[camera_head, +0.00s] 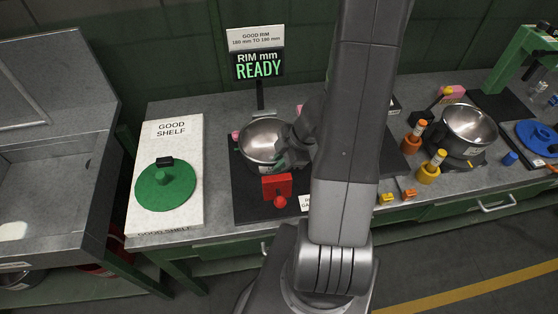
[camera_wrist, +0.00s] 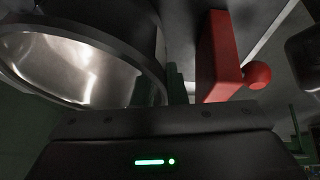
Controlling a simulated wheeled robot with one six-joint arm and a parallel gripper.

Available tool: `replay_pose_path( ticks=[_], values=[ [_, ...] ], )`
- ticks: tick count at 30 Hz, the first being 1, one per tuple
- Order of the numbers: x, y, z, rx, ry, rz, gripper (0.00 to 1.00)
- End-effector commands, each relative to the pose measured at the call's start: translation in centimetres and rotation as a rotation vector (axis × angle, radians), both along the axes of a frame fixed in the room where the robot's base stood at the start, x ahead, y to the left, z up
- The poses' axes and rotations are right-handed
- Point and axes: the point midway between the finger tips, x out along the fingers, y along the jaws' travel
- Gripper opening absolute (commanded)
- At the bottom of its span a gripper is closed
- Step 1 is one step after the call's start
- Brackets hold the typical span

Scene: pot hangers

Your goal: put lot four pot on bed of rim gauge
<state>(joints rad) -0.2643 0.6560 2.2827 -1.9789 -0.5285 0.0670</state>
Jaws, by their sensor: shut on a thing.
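A shiny steel pot (camera_head: 262,140) is at the rim gauge, above its dark bed (camera_head: 244,204). Its bowl also fills the left of the wrist view (camera_wrist: 75,65). My gripper (camera_head: 293,150) is shut on the pot at its right side; the fingers are partly hidden by my arm. I cannot tell whether the pot's base touches the bed. The gauge display (camera_head: 259,66) reads "RIM mm READY". A red block with a round knob (camera_head: 277,188) stands at the bed's front; it also shows in the wrist view (camera_wrist: 220,60).
A white "GOOD SHELF" board (camera_head: 185,218) with a green lid (camera_head: 166,188) lies at the left. A second steel pot (camera_head: 468,129) stands at the right, near orange and yellow pegs (camera_head: 431,168). A grey open bin (camera_head: 50,185) is at far left. My arm covers the middle of the bench.

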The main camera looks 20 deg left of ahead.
Motion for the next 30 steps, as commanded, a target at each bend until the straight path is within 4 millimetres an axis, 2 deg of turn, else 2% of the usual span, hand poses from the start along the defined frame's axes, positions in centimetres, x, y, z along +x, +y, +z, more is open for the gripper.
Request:
replay_pose_path(
  ticks=[1,3,4,14,20,27,30],
  values=[
    [0.0,0.0,-0.1,0.0,0.0,0.0,0.18],
    [0.0,0.0,0.0,0.0,0.0,0.0,0.31],
    [0.0,0.0,0.0,0.0,0.0,0.0,0.34],
    [0.0,0.0,0.4,0.001,-0.001,0.0,0.34],
    [0.5,-1.0,2.8,0.001,-0.002,-0.005,0.34],
    [1.2,-3.3,7.2,0.001,-0.006,-0.005,0.34],
    [1.5,-3.9,8.1,0.004,-0.007,-0.003,0.34]
  ],
)
